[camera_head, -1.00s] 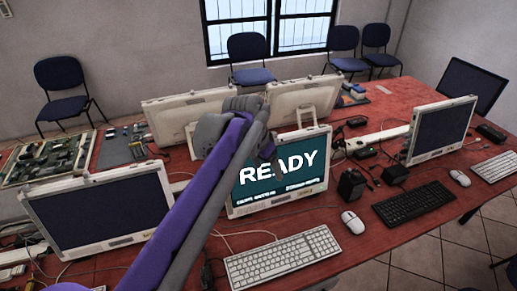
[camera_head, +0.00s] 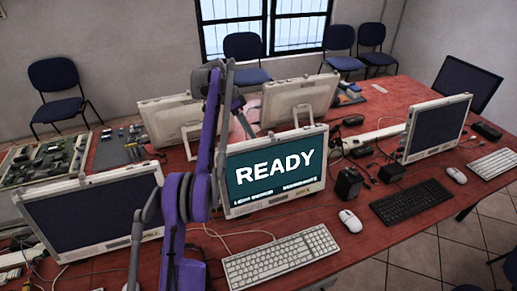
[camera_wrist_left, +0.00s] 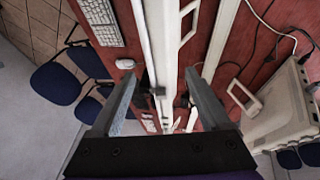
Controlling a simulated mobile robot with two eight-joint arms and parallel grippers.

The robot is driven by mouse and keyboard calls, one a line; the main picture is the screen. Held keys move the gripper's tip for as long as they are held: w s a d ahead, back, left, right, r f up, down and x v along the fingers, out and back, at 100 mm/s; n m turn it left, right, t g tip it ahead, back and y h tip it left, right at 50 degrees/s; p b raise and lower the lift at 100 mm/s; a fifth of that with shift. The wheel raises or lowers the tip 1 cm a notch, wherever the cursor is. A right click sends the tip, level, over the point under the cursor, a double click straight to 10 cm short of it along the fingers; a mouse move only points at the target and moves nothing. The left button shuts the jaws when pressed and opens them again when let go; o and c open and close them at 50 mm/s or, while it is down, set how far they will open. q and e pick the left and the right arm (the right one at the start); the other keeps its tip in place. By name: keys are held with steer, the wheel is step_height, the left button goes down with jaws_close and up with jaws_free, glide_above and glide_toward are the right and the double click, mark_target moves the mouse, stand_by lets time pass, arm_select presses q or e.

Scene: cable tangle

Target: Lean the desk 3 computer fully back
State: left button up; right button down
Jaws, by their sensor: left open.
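The computer with the lit READY screen (camera_head: 274,168) stands upright in the middle of the red desk. No desk number is readable, so I cannot tell from the picture which one is desk 3. My left gripper (camera_head: 238,104) is near this computer's top left, partly hidden by my own arm. In the left wrist view my left gripper (camera_wrist_left: 160,88) is open, with a finger on each side of a pale computer edge (camera_wrist_left: 157,40). Contact with the edge cannot be told. My right gripper is not in view.
Dark-screened computers stand at the left (camera_head: 90,212) and right (camera_head: 437,130). Two more computers face away behind (camera_head: 300,98). A white keyboard (camera_head: 281,257) and mouse (camera_head: 350,221) lie in front of the READY computer. Cables and small black adapters (camera_head: 349,184) lie to its right.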

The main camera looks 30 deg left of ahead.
mark_target(258, 148)
arm_select(q)
steer(key=x, duration=0.3)
steer(key=b+x, duration=0.1)
steer(key=x, duration=0.2)
steer(key=b+x, duration=0.1)
steer(key=x, duration=0.2)
steer(key=shift+s, duration=0.25)
steer(key=shift+w+d+f, duration=0.2)
steer(key=shift+f, duration=0.1)
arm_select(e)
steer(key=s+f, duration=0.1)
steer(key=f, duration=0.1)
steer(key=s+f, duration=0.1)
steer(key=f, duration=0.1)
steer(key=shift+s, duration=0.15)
arm_select(q)
jaws_close()
